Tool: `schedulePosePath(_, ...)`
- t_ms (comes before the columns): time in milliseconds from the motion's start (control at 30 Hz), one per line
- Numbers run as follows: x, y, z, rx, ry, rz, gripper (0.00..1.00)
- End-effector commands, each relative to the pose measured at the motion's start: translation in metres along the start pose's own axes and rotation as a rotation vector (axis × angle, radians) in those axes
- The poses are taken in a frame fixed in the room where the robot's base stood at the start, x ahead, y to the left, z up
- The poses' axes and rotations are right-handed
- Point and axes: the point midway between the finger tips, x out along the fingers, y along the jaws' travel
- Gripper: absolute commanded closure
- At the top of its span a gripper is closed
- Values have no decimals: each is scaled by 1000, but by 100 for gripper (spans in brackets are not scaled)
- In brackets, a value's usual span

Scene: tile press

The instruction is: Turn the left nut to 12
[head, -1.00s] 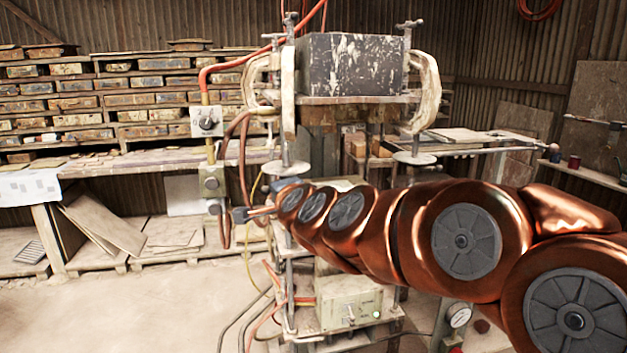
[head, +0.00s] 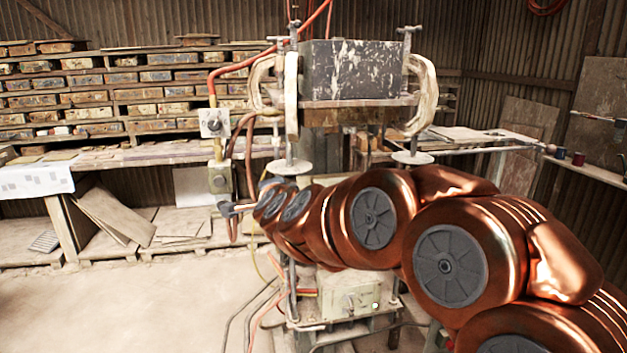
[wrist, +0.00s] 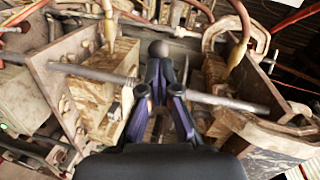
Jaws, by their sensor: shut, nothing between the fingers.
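My gripper (head: 228,208) is at the left end of my copper-coloured arm in the head view, in front of the press's left side and just below a yellowish box (head: 219,180) on an upright pipe. In the wrist view my gripper (wrist: 158,50) has its dark fingers together, with nothing between them. A grey rod (wrist: 90,73) runs across that view behind the fingers; I cannot tell whether they touch it. The press (head: 352,70) has a scuffed dark block on top and pale clamps at both sides. I cannot make out the left nut or any number marks.
Orange hoses and a pipe with a knobbed box (head: 214,123) stand left of the press. A control box (head: 348,300) sits low on the press. Shelves of tiles (head: 90,90) line the back. The floor (head: 150,300) at front left is clear.

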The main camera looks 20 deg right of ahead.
Motion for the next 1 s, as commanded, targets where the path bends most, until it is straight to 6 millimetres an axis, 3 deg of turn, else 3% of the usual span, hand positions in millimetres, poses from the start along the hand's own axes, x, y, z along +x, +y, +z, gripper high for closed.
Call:
schedulePosePath(400, 12, -6, 8, 2, 3, -4, 100)
schedulePosePath(1000, 14, -6, 10, -1, 1, -4, 100)
